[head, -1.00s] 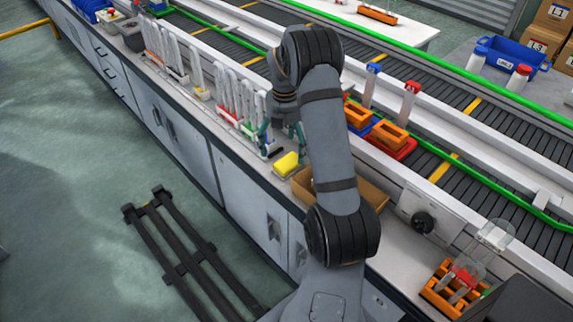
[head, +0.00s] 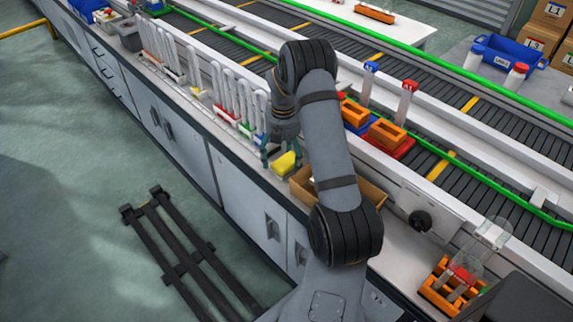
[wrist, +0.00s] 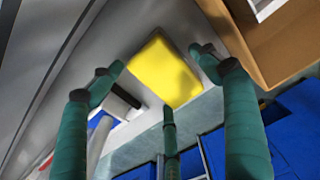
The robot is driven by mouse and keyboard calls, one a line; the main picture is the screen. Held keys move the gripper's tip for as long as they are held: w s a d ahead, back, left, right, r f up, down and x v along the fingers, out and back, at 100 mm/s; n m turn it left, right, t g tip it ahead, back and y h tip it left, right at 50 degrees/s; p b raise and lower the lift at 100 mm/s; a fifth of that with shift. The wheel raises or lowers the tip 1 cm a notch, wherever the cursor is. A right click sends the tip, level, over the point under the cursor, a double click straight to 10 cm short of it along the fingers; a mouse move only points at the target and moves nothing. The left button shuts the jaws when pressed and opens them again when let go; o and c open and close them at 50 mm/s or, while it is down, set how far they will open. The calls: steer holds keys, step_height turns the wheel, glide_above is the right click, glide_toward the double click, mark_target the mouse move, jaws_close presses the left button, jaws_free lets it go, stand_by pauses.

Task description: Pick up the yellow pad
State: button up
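The yellow pad (head: 285,162) lies on the light bench top near its front edge, just left of a cardboard box. In the wrist view the pad (wrist: 163,74) sits near the middle, between my fingers. My gripper (head: 282,153) is low over the pad. Its green fingers are spread apart in the wrist view (wrist: 160,62), with fingertips to the left and right of the pad and a third finger below it. Gaps show between the fingers and the pad, so the gripper is open and holds nothing. Part of the pad is hidden by the gripper in the head view.
The open cardboard box (head: 366,193) stands close to the right of the pad. A row of upright white tools (head: 240,100) in coloured holders stands to the left. Orange racks (head: 386,132) sit behind, beside the conveyor (head: 480,150). A dark-handled item (wrist: 124,95) lies close left of the pad.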

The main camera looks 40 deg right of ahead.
mark_target(284, 158)
steer(key=c, duration=0.9)
step_height(284, 158, up, 10)
steer(key=shift+r+p, duration=0.1)
steer(key=shift+p, duration=0.35)
steer(key=o, duration=0.6)
steer(key=c, duration=0.4)
